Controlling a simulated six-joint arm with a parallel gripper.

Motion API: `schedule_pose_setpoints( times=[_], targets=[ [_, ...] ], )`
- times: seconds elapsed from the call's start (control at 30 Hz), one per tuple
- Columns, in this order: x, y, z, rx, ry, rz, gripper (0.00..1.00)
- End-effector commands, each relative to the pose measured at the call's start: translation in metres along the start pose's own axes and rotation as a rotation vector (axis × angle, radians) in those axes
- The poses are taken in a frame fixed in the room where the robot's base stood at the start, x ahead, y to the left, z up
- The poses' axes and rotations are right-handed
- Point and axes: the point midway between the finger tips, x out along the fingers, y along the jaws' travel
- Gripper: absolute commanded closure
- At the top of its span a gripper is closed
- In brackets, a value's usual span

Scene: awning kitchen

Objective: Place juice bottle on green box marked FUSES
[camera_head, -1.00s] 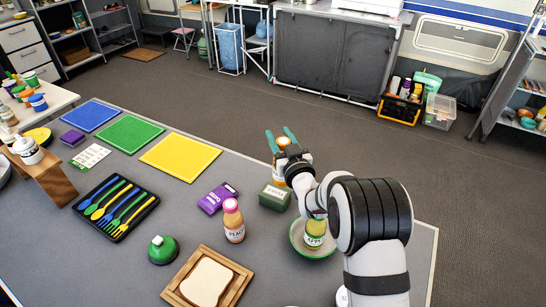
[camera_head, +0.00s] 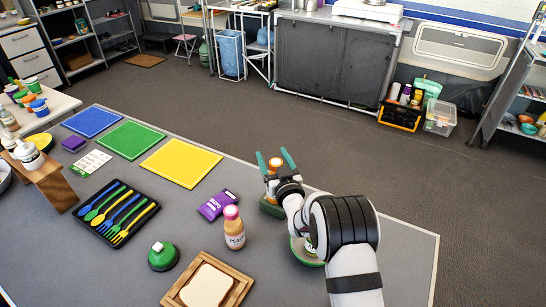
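An orange bottle with a pale cap (camera_head: 276,163), which looks like the juice bottle, stands upright between the teal fingers of my gripper (camera_head: 276,161). The fingers seem shut on it, one on each side. The green box (camera_head: 270,208) is directly below the bottle in the picture. Bottle and gripper hide much of the box, including its label. I cannot tell whether the bottle's base touches the box. A second bottle, with a pink cap and a PEACH label (camera_head: 234,231), stands to the left of the box.
A purple packet (camera_head: 217,204) lies left of the box. A green-rimmed plate (camera_head: 298,253) is mostly hidden behind my arm. A bread board (camera_head: 240,287), green bell-like object (camera_head: 162,256) and cutlery tray (camera_head: 103,232) are further left. The table edge is just behind the box.

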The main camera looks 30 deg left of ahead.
Motion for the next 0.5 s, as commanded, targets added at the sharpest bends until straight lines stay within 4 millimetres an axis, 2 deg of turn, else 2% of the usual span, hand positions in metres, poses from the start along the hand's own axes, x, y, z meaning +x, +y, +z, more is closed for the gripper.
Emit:
schedule_pose_setpoints(
  times=[0.23, 0.37, 0.5],
  targets=[
    [-0.005, 0.0, -0.003, 0.0, 0.0, 0.0, 0.25],
    [-0.032, 0.0, -0.003, 0.001, -0.002, 0.001, 0.25],
    [-0.068, 0.001, -0.003, 0.001, -0.001, 0.001, 0.25]
  ],
)
